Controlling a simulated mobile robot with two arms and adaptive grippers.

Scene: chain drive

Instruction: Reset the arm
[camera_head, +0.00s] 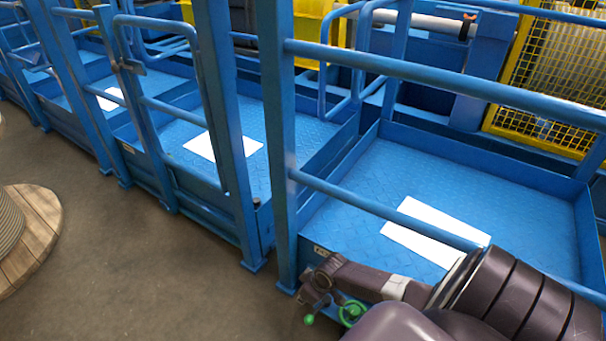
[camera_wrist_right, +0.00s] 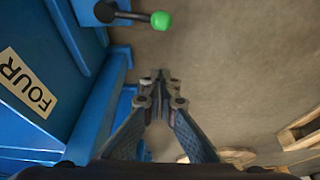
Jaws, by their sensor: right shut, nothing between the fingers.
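My right arm comes in from the lower right of the head view. Its dark gripper (camera_head: 308,288) is at the outer corner of the nearest blue platform. In the right wrist view the two fingers of this gripper (camera_wrist_right: 161,78) meet at their tips, with nothing between them. A green-knobbed black lever (camera_wrist_right: 160,20) stands out from the blue frame, beyond the fingertips and apart from them. A green knob (camera_head: 309,320) also shows just below the gripper in the head view. A green ring-like part (camera_head: 350,312) is beside my arm, partly hidden. My left gripper is not in view.
Blue railings (camera_head: 400,70) enclose platforms with white sheets (camera_head: 435,230) on their floors. A label reading FOUR (camera_wrist_right: 28,82) is on the blue side. A wooden cable reel (camera_head: 35,220) stands at the left. The brown floor (camera_head: 150,270) between is clear.

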